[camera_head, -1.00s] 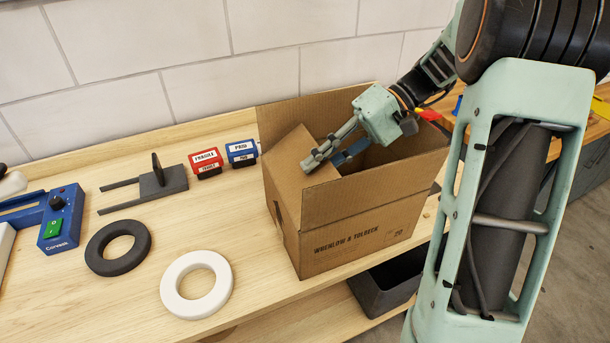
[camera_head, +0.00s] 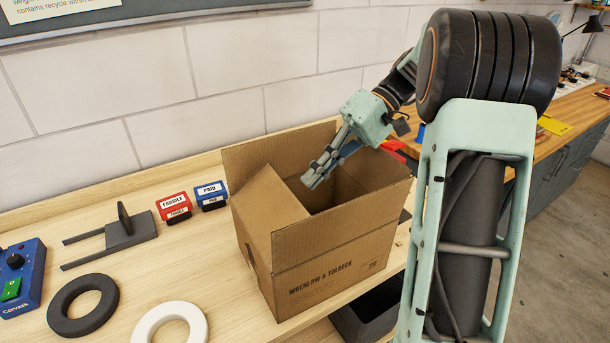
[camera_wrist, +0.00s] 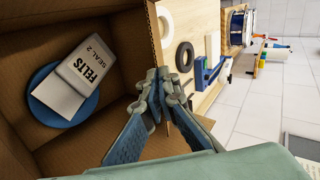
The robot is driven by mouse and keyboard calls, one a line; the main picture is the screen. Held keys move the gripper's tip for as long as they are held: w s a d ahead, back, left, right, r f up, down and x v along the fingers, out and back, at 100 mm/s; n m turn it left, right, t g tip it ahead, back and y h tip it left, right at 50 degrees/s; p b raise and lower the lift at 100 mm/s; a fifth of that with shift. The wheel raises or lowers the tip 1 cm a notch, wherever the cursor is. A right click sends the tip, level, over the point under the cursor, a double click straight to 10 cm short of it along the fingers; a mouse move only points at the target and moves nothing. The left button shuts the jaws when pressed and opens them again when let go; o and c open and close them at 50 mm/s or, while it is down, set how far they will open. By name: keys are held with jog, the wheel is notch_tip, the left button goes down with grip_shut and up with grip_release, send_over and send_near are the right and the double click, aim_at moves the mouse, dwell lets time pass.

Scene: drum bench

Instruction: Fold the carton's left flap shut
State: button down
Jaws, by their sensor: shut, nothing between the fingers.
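The cardboard carton (camera_head: 340,268) stands on the bench with its top open. Its left flap (camera_head: 262,205) slants up and inward over the left part of the opening, partly folded. My gripper (camera_head: 309,182) is shut and empty, its fingers pointing down-left over the opening, just right of the left flap's free edge. In the wrist view, my gripper's fingertips (camera_wrist: 158,76) are near a cardboard edge; contact cannot be told. Inside the carton lie a blue disc (camera_wrist: 42,100) and a white pack marked FELTS (camera_wrist: 86,66).
The back flap (camera_head: 275,152) and front flap (camera_head: 345,222) stand up. Left of the carton are a blue PAID stamp (camera_head: 210,194), a red FRAGILE stamp (camera_head: 174,207), a dark forked holder (camera_head: 120,232), a black ring (camera_head: 83,306) and a white ring (camera_head: 170,325).

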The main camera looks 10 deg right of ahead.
jog(key=a+r+n+h+p, duration=0.2)
jog(key=a+r+n+h, duration=0.2)
jog(key=r+n, duration=0.3)
notch_tip(320, 180, up, 6)
jog(key=n+t+h+p, duration=0.2)
jog(key=n+t+h, duration=0.15)
jog(key=n, duration=0.55)
send_over(288, 193)
jog(key=shift+g, duration=0.45)
jog(key=x, duration=1)
jog(key=shift+s+f, duration=0.15)
jog(key=d+f, duration=0.1)
jog(key=f, duration=0.1)
jog(key=shift+w+d+f, duration=0.3)
jog(key=shift+d+f, duration=0.1)
jog(key=shift+w+d+f, duration=0.1)
jog(key=shift+d+f, duration=0.1)
jog(key=shift+f, duration=0.1)
jog(key=shift+w+d+f, duration=0.1)
jog(key=shift+d+f, duration=0.25)
jog(key=shift+y, duration=0.25)
